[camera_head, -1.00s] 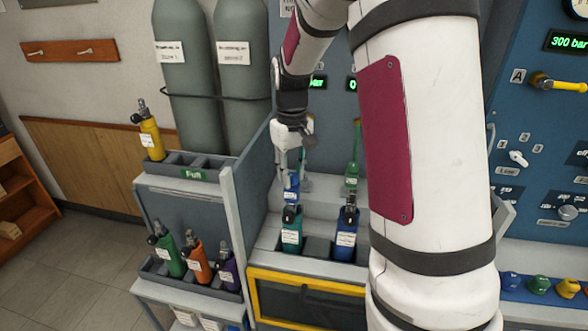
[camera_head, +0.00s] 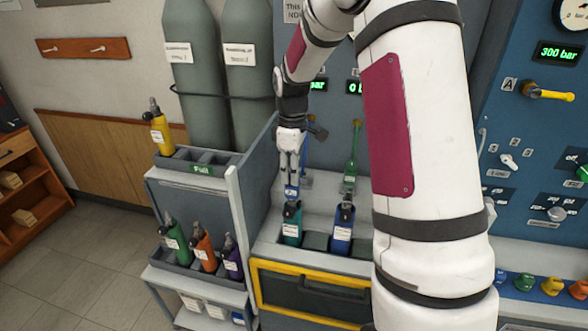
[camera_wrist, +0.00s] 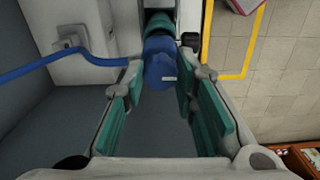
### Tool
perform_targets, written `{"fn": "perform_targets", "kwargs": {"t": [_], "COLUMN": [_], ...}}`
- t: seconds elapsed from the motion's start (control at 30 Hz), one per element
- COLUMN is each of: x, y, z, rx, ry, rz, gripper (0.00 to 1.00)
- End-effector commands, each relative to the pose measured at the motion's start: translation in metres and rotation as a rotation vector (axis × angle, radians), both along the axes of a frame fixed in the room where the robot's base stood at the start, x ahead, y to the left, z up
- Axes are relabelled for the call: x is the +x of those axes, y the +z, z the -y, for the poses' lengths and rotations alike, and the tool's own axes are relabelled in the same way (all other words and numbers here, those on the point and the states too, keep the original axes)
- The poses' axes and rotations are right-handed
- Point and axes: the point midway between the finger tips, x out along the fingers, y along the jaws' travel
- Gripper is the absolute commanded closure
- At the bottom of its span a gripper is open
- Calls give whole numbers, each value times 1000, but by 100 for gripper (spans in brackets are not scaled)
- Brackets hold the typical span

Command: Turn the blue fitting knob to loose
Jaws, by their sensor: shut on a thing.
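The blue fitting knob (camera_wrist: 159,66) shows in the wrist view between my gripper's teal-padded fingers, with a blue hose (camera_wrist: 60,63) running off to the left. In the head view the blue fitting (camera_head: 291,191) sits just above a teal-green bottle (camera_head: 291,228) in the bench. My gripper (camera_head: 290,178) points down over it, and in the wrist view my gripper (camera_wrist: 161,82) is shut on the knob from both sides. The fingers partly hide the fitting in the head view. Whether the knob is tight or loose cannot be read.
A dark blue bottle (camera_head: 343,232) stands to the right, below a green fitting (camera_head: 350,176). A grey partition (camera_head: 254,180) stands close on the left, with a rack of small bottles (camera_head: 203,250) beyond. A yellow-framed drawer (camera_head: 310,289) is below.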

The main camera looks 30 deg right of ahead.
Motion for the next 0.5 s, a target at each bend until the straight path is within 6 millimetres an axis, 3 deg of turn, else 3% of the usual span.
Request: {"fn": "perform_targets", "kwargs": {"t": [0.5], "x": [0], "y": [-1], "z": [0], "rx": [-1], "ry": [60], "rz": [-2], "gripper": [100]}}
